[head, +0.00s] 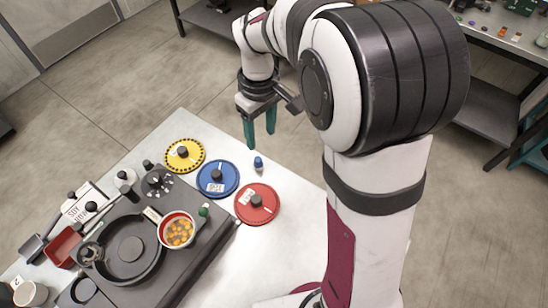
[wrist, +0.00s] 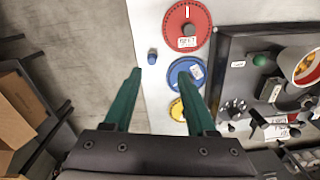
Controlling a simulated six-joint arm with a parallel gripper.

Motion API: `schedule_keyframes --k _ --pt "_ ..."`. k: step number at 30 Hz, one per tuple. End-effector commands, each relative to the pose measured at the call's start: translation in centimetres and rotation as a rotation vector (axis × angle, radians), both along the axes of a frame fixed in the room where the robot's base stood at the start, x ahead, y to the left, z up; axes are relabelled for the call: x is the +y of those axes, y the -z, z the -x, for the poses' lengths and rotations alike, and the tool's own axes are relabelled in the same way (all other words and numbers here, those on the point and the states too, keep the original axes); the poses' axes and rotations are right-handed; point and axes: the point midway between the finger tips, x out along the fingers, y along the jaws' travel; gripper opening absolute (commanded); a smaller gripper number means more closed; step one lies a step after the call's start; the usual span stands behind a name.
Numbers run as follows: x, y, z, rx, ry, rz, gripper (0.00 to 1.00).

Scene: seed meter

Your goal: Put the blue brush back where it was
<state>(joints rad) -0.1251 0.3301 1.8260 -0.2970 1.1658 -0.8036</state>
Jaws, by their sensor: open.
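The blue brush (head: 258,163) is a small piece with a blue top and a pale lower part. It stands on the white table beside the blue disc (head: 211,191), near the table's edge. In the wrist view the blue brush (wrist: 152,57) shows just beyond the fingertips, close to the left one. My gripper (head: 260,138) has two teal fingers, spread apart and empty, pointing down. It is above the table's edge near the brush, and in the wrist view its fingers (wrist: 160,73) reach toward the table. I see nothing between the fingers in either view.
A yellow disc (head: 171,158) and a red disc (head: 246,214) lie near the blue one. The dark machine (head: 180,275) carries a round black chamber (head: 112,255), a bowl of orange pieces (head: 168,243) and a green knob (head: 204,211). A red bin (head: 62,247) stands left.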

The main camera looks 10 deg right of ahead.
Motion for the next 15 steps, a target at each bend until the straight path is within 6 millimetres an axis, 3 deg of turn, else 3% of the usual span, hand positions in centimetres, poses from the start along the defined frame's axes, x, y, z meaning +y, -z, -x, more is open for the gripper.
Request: schedule_keyframes --k 1,4,6,9,12,15 --pt "-0.7 -2.0 2.9 -0.002 0.125 -0.014 0.57" --pt "-1.7 -4.6 10.4 0.023 0.458 -0.050 0.57" --pt "-1.9 -5.2 15.5 0.046 0.677 -0.074 0.57" --pt "-1.9 -4.7 21.0 0.078 0.922 -0.098 0.57" --pt "-1.7 -4.1 23.7 0.099 1.052 -0.109 0.57" --pt "-1.6 -3.8 24.3 0.108 1.085 -0.111 0.57"
